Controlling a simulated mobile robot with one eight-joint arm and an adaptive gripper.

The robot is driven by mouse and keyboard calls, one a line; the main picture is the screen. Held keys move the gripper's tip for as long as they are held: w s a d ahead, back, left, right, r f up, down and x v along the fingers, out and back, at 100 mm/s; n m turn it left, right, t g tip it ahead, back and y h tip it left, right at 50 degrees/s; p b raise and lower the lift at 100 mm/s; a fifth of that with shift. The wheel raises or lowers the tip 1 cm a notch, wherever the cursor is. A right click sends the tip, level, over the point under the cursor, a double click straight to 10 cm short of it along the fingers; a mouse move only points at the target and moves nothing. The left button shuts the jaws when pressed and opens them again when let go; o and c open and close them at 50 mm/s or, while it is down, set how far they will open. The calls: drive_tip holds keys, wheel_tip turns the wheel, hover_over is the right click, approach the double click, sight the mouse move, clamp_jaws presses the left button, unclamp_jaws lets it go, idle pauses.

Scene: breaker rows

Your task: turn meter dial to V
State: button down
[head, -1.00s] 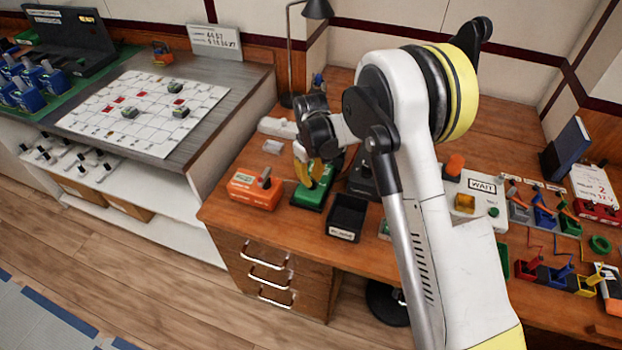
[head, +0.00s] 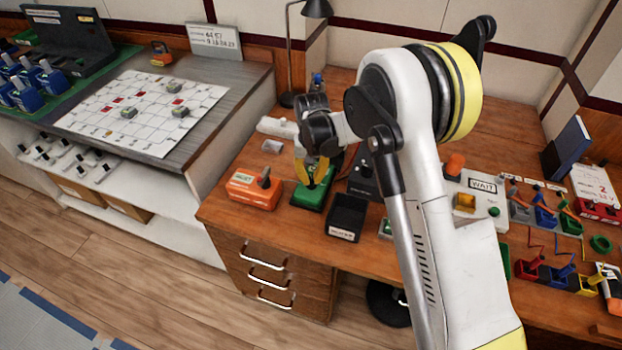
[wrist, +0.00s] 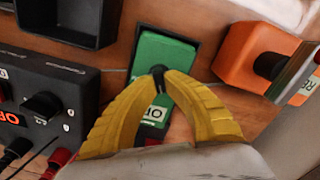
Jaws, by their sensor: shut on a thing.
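The meter looks to be the dark box at left in the wrist view (wrist: 50,85). It has a black dial (wrist: 42,106), a red-lettered display and plugged leads. Its dial setting is too small to tell. In the head view the dark box (head: 361,183) is partly behind my arm. My gripper (wrist: 158,72) is shut on the small black knob of a green box (wrist: 166,52), beside the meter and apart from its dial. In the head view my gripper (head: 313,183) is over the green box (head: 308,198). The fingers hide part of its label.
Coloured connectors and a WAIT panel (head: 480,187) lie farther right. The desk's front edge is close.

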sight(312, 178)
drive_tip(key=m, duration=0.5)
drive_tip(key=shift+d, duration=0.1)
drive_tip(key=shift+m, duration=0.3)
idle(0.4)
drive_tip(key=c, duration=1.5)
unclamp_jaws()
wheel_tip(312, 178, up, 12)
